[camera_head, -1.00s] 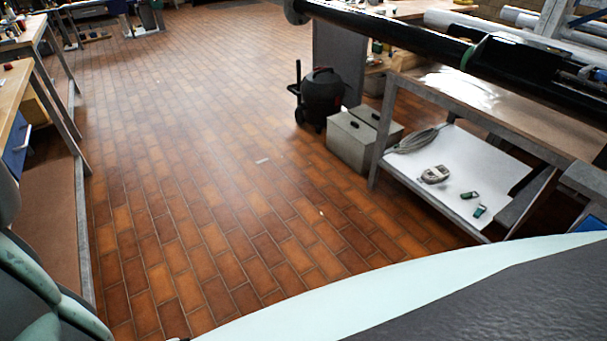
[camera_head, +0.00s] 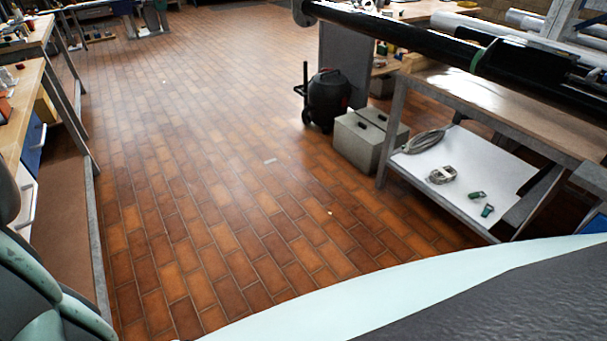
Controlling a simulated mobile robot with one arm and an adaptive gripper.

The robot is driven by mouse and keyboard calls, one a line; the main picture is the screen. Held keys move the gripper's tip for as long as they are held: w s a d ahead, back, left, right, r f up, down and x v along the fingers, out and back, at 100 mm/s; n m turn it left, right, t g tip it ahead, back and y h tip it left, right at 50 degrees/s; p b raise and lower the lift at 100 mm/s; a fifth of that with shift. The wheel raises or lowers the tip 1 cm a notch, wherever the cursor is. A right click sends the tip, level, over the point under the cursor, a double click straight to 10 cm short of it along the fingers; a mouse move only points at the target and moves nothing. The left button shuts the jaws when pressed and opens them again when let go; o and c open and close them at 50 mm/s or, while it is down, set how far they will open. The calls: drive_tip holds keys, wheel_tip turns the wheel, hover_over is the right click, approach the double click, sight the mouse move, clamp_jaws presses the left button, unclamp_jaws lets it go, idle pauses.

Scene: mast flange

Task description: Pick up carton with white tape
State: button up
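I cannot make out a carton with white tape in the head view. Two grey boxes with dark handles (camera_head: 357,143) stand on the floor beside the right workbench, but no white tape shows on them. My gripper is not in view. Pale green and dark grey parts of my own body fill the bottom right, and part of my arm shows at the lower left.
A workbench (camera_head: 487,95) with a white lower shelf (camera_head: 470,180) stands at right, holding cable and small tools. A black and red vacuum (camera_head: 326,99) stands near the grey boxes. Another bench (camera_head: 12,95) lines the left. The tiled floor (camera_head: 210,160) between is largely clear.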

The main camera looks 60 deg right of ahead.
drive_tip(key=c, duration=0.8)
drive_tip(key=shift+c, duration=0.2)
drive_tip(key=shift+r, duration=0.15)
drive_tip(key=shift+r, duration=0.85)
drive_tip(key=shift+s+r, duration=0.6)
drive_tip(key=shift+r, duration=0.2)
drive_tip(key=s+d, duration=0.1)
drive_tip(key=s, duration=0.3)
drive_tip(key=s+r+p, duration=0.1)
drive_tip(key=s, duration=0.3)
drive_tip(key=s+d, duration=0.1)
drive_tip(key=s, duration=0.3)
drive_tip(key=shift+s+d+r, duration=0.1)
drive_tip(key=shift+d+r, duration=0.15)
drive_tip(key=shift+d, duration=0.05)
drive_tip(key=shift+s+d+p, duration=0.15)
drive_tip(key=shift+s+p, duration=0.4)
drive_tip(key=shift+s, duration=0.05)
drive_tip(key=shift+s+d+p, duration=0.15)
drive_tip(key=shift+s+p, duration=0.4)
